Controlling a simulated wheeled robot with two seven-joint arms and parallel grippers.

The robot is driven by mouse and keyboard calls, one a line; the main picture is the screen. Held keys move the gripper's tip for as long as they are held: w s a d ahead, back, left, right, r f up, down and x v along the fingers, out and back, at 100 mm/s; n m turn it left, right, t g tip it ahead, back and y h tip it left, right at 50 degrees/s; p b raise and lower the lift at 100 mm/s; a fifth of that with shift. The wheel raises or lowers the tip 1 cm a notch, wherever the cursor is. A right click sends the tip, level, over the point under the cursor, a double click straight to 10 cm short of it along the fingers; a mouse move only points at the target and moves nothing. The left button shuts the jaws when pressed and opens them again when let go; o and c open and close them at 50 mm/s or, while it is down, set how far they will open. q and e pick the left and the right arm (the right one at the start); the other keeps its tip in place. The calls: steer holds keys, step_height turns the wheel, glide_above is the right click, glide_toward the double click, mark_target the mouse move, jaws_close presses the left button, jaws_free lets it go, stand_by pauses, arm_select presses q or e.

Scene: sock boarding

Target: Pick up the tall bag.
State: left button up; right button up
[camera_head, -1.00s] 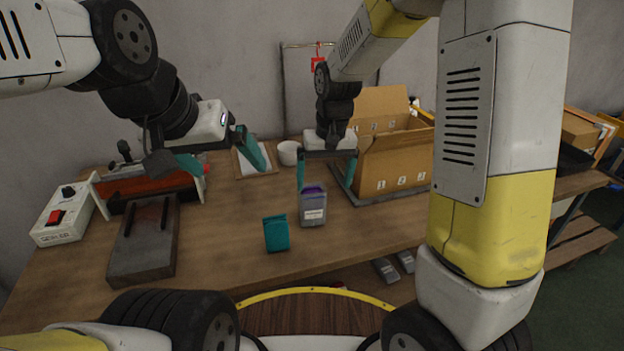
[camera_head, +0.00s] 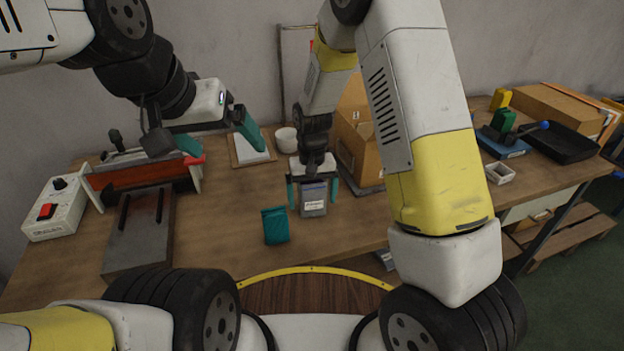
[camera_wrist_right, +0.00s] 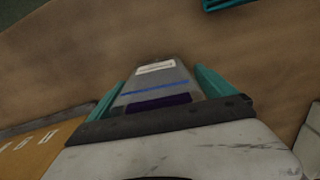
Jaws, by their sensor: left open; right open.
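The tall bag appears to be the grey bag (camera_head: 313,208) with a white label, standing upright on the table. It also shows in the right wrist view (camera_wrist_right: 158,82), with a blue stripe and a dark purple patch near the gripper. My right gripper (camera_head: 313,198) is open, with one teal finger on each side of this bag. I cannot tell whether the fingers touch it. A teal pouch (camera_head: 275,226) stands just left of it. My left gripper (camera_head: 218,143) is open and empty above the table at the left, near the red-fronted device.
A cardboard box (camera_head: 358,140) stands behind and right of the grey bag. A white cup (camera_head: 286,139) and a clipboard (camera_head: 250,150) lie behind. The red-fronted device (camera_head: 140,180), a dark plate (camera_head: 140,240) and a switch box (camera_head: 55,210) fill the left. The table right of the pouches is partly hidden by my arm.

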mark_target(312, 187)
steer(key=shift+c, duration=0.4)
steer(key=c, duration=1.3)
steer(key=shift+r, duration=1.75)
steer(key=s, duration=0.5)
steer(key=s+r, duration=0.1)
steer(key=s, duration=1)
steer(key=shift+d+r, duration=0.2)
steer(key=shift+d, duration=0.1)
